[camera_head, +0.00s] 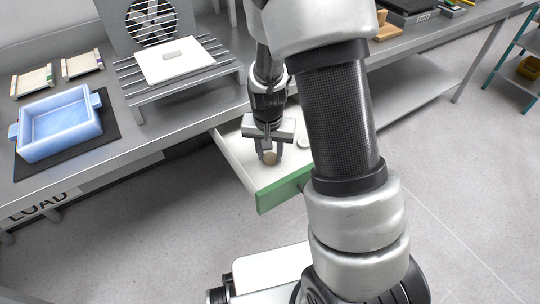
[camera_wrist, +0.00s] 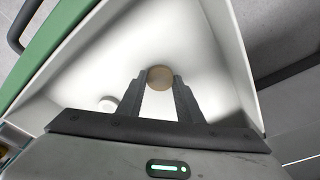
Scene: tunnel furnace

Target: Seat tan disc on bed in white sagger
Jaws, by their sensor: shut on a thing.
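The tan disc (camera_head: 270,157) is between the fingertips of my gripper (camera_head: 269,155), inside an open drawer (camera_head: 240,160) with a green front. In the wrist view the tan disc (camera_wrist: 160,77) sits at the fingertips of my gripper (camera_wrist: 158,82), which is shut on it. Whether the disc touches the drawer floor I cannot tell.
A slatted metal rack (camera_head: 190,72) with a white lidded plate (camera_head: 174,60) stands on the bench before a fan. Two small trays (camera_head: 82,63) lie at the back left. My arm hides part of the bench at right.

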